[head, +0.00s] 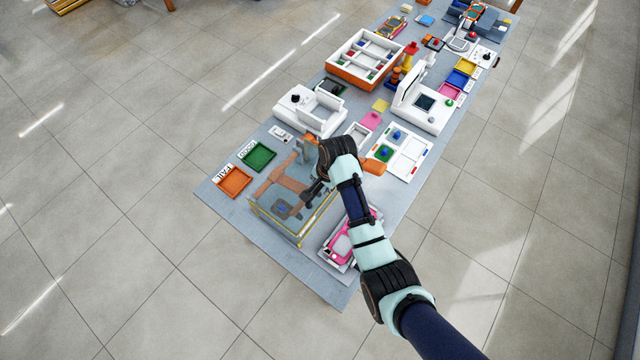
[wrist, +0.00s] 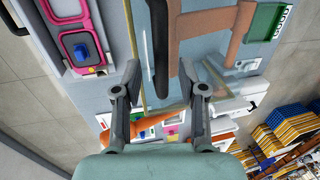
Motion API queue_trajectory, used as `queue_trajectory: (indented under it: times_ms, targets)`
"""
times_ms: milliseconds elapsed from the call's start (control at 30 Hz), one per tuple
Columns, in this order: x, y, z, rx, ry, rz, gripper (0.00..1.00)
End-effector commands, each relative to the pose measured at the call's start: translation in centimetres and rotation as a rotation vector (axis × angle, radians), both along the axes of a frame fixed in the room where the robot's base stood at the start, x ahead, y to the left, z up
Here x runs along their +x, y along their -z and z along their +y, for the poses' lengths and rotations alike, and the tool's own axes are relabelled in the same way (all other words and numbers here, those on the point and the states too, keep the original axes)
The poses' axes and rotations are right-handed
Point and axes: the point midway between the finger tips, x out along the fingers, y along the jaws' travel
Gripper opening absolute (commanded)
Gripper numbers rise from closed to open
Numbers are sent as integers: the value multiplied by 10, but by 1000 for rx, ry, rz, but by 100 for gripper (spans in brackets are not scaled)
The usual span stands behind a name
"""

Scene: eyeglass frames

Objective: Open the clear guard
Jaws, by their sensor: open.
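The clear guard (head: 298,238) is a see-through box with yellow edges near the front end of the long table. It looks shut over a brown fixture (head: 277,185) and a small blue-grey part (head: 288,208). My gripper (head: 312,190) is at the guard's right side, where it partly hides it. A dark bar (wrist: 160,50), perhaps the guard's handle, lies just beyond the gap between the fingertips. Whether a finger touches it I cannot tell.
A pink-framed tray (head: 345,243) sits right of the guard, also in the wrist view (wrist: 82,48). A green GOOD tray (head: 257,155) and an orange FAIL tray (head: 233,181) lie to the left. White machines (head: 310,112) stand behind.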

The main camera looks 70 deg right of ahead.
Motion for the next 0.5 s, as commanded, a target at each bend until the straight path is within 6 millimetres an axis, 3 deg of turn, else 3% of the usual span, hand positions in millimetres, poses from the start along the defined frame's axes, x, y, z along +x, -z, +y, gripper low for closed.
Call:
queue_trajectory:
  times_ms: [333,500]
  targets:
    - [2,8,0,-1,-1,-1,41]
    - [2,8,0,-1,-1,-1,13]
